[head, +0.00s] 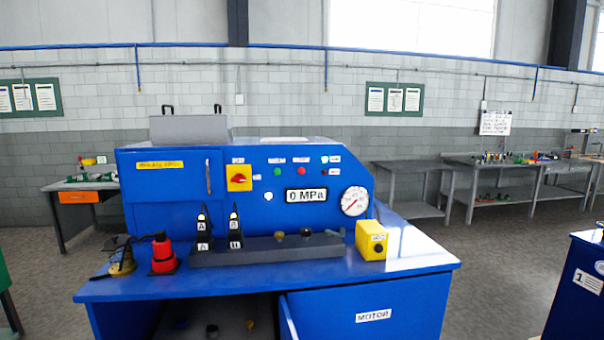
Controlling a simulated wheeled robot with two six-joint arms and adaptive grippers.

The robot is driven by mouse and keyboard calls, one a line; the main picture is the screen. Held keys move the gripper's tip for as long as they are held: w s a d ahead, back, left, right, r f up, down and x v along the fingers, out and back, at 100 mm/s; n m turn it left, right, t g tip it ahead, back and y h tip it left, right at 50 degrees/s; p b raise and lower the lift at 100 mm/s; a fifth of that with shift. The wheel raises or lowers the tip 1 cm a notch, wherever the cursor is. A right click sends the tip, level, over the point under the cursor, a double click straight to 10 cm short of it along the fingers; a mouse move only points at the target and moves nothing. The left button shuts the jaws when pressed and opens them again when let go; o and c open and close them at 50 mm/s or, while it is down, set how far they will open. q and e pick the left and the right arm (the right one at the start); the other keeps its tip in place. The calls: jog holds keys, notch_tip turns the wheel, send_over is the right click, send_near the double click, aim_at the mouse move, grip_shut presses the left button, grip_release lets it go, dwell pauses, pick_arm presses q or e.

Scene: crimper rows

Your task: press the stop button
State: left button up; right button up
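A blue crimping machine (240,150) stands on a blue bench (220,288). Its front panel bears a green button (278,170) and a red button (302,170), each under a small label too small to read. A yellow box (371,240) with a small unreadable label sits at the right of the bench top. I cannot tell from the lettering which of these is the stop button. Neither of my grippers is in view.
The panel also has a yellow-red switch (239,178), a 0 MPa display (306,196) and a round gauge (354,201). Two black levers stand on a grey block (270,249). A red item (163,257) sits at left. Grey floor (490,270) is open at right.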

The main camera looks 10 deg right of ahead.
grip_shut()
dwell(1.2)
